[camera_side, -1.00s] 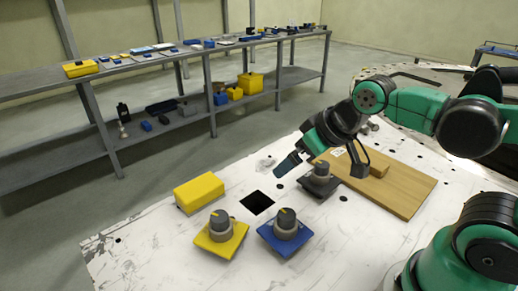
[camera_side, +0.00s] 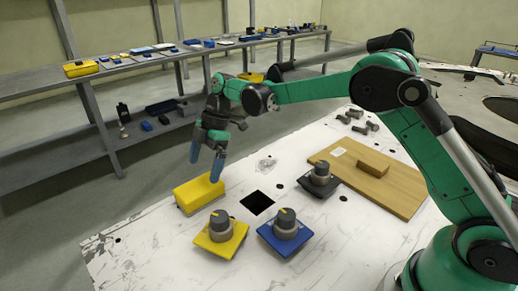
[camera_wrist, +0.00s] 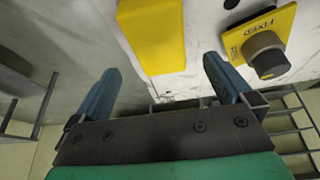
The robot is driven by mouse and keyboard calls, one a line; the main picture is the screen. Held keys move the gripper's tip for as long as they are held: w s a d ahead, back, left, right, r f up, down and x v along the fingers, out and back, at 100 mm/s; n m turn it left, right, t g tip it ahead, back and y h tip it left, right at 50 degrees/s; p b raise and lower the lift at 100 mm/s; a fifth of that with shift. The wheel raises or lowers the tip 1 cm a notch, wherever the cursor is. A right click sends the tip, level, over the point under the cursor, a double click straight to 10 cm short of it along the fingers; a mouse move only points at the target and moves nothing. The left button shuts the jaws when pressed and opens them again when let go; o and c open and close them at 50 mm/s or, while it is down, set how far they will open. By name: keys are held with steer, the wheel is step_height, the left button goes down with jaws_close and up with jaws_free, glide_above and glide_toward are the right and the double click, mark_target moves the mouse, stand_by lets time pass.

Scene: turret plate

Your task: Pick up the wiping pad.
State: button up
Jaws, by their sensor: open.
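The wiping pad appears to be the plain yellow block (camera_side: 199,193) lying on the white plate at its far left edge. It also shows at the top of the wrist view (camera_wrist: 152,35), between and beyond the fingers. My gripper (camera_side: 205,164) points down above the pad with its two blue fingers apart and nothing between them. In the wrist view my gripper (camera_wrist: 163,65) is also open, with clear space between the fingertips and the pad.
A yellow plate with a grey knob (camera_side: 221,233), a blue one (camera_side: 285,231) and a dark one (camera_side: 320,180) stand nearby. A square hole (camera_side: 257,203) lies right of the pad. A wooden board (camera_side: 400,190) carries a small wooden block (camera_side: 373,169).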

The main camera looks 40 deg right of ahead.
mark_target(199, 186)
steer(key=shift+w+a+f, duration=0.1)
steer(key=shift+a+f, duration=0.05)
steer(key=shift+f, duration=0.2)
steer(key=shift+x, duration=2.7)
steer(key=shift+f, duration=0.25)
steer(key=c, duration=1.3)
steer(key=shift+r, duration=0.2)
step_height(199, 186, up, 20)
steer(key=shift+r, duration=0.1)
